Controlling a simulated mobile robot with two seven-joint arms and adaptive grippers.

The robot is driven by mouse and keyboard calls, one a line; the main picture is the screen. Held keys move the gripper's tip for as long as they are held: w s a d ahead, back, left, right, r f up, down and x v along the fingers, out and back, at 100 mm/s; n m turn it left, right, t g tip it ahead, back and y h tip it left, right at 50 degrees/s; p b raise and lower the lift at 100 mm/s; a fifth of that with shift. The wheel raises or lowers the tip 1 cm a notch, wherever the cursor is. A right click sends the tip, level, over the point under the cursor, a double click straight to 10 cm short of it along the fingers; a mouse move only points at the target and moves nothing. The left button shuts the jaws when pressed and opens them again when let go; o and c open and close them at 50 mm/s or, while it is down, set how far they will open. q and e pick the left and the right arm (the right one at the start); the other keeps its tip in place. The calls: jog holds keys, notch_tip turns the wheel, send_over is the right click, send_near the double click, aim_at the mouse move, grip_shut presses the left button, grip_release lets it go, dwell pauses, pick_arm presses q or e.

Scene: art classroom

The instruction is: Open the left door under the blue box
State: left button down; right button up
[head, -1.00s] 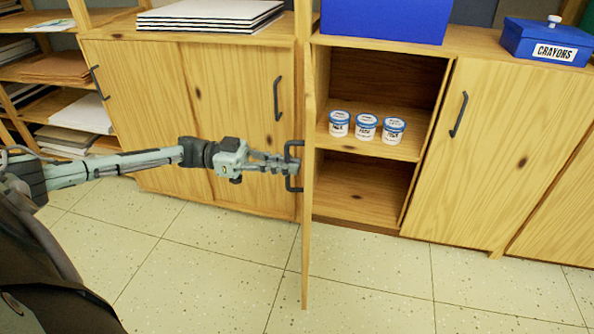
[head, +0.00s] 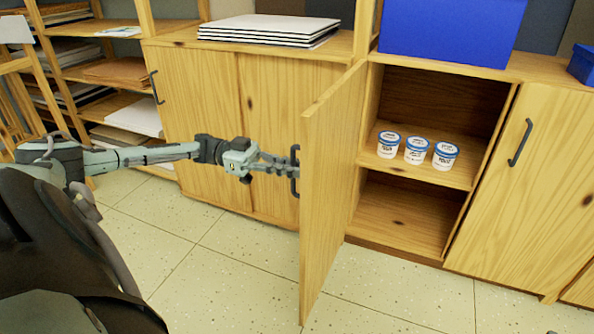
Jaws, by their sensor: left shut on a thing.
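The left door (head: 333,190) under the blue box (head: 452,28) stands swung out from the cabinet, its outer face turned left and its inner face in view. Its dark handle (head: 295,171) is on the outer face. My left gripper (head: 285,166) is shut on this handle from the left. Behind the door the cupboard is open, with two levels. Three white tubs with blue lids (head: 416,150) stand on its shelf (head: 462,178).
The closed right door (head: 525,185) is beside the opening. Another cabinet with closed doors (head: 205,120) stands to the left, topped by stacked white boards (head: 268,30). Open shelves with paper (head: 135,116) are at far left. The speckled floor (head: 240,255) in front is clear.

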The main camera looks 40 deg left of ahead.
pick_arm(q)
jog(key=c, duration=1.9)
grip_release()
jog(key=v, duration=1.2)
jog(key=shift+f, duration=0.1)
